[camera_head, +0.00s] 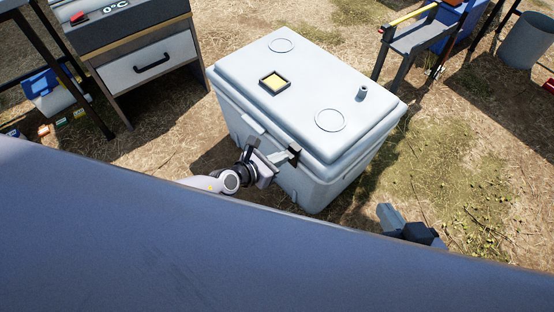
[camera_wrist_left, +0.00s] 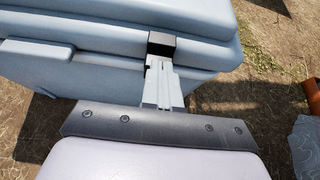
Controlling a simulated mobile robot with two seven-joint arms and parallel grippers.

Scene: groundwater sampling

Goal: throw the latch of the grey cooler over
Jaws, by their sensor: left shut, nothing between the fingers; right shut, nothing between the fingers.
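The grey cooler (camera_head: 300,85) stands on the ground with its lid down. Its black latch (camera_head: 294,152) sits at the lid's front edge, and it also shows in the left wrist view (camera_wrist_left: 162,42). My left gripper (camera_head: 283,158) is shut and empty at the cooler's front face. In the left wrist view its fingertips (camera_wrist_left: 160,62) are just below the latch; whether they touch it I cannot tell. My right gripper (camera_head: 405,226) is off to the right of the cooler, low in the head view, shut and away from the latch, partly hidden by my body.
A drawer cabinet (camera_head: 150,62) stands left of the cooler, a grey stand (camera_head: 418,38) and a bucket (camera_head: 526,40) at the back right. A blue-and-white box (camera_head: 50,92) lies at the left. Dry ground right of the cooler is open.

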